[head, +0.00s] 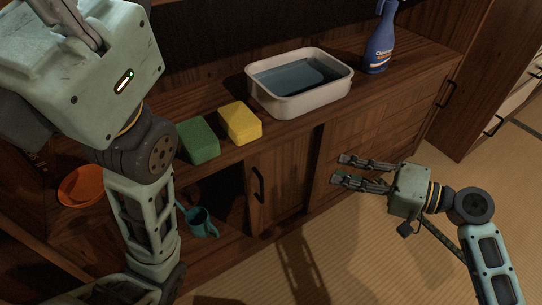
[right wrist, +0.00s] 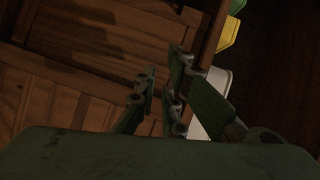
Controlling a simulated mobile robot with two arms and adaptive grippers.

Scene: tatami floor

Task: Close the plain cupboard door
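The cupboard is a low dark wooden unit. A plain wooden door (head: 283,172) with a dark bar handle (head: 257,184) shows in its front, beside an open dark compartment to its left. In the right wrist view, wooden panels (right wrist: 95,45) fill the left side. My right gripper (head: 340,170) is in front of the cupboard, right of the handle, with fingers apart and nothing between them; the fingers also show in the right wrist view (right wrist: 164,88). I cannot tell whether they touch the front. My left gripper (head: 85,25) is raised at the upper left, its fingertips cut off by the frame.
On the cupboard top are a green sponge (head: 198,140), a yellow sponge (head: 240,122), a white basin of water (head: 300,98) and a blue spray bottle (head: 381,40). A teal watering can (head: 201,221) and an orange bowl (head: 80,186) are at left. Tatami floor (head: 340,265) is clear in front.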

